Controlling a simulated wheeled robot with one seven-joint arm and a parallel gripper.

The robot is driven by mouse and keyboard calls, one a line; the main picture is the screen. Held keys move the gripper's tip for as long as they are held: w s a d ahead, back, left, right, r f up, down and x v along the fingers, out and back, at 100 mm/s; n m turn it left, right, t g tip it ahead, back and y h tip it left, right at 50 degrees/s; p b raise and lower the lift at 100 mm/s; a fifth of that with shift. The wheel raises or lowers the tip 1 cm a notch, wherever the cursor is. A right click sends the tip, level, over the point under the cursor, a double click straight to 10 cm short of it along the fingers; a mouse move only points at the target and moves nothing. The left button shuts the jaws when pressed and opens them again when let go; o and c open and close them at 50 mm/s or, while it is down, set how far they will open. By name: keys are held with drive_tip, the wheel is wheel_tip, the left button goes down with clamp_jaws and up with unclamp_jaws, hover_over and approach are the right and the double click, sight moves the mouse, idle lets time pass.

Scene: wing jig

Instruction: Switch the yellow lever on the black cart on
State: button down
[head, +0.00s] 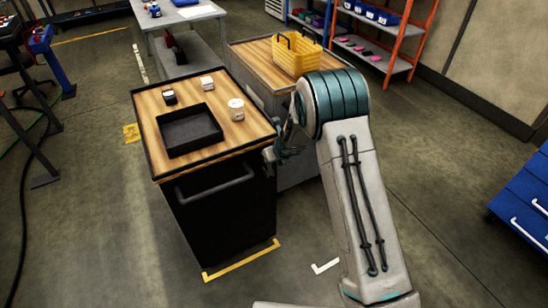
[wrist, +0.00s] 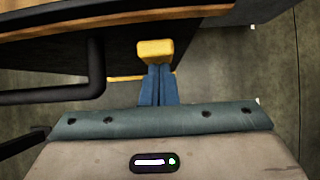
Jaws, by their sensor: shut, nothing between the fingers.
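The black cart (head: 222,200) stands at the centre left in the head view, with a wooden top. Its yellow lever (wrist: 155,50) shows in the wrist view, on the cart's dark side under the wooden top edge. My gripper (wrist: 158,70) is shut, its blue fingers side by side with nothing between them. The fingertips are right at the lower edge of the lever in the picture; I cannot tell whether they touch it. In the head view my gripper (head: 284,150) is by the cart's right front corner, and the lever is hidden there.
The cart's handle (wrist: 95,75) is left of my fingers. On the cart top are a black tray (head: 190,132) and small items. A second cart with a yellow basket (head: 297,55) stands close behind. Floor is clear in front; blue drawers (head: 525,205) stand at right.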

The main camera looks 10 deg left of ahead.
drive_tip(key=p+v, duration=0.1)
drive_tip(key=v, duration=1)
drive_tip(key=shift+s+r+p, duration=0.15)
drive_tip(key=shift+r+p, duration=0.15)
drive_tip(key=shift+d, duration=0.1)
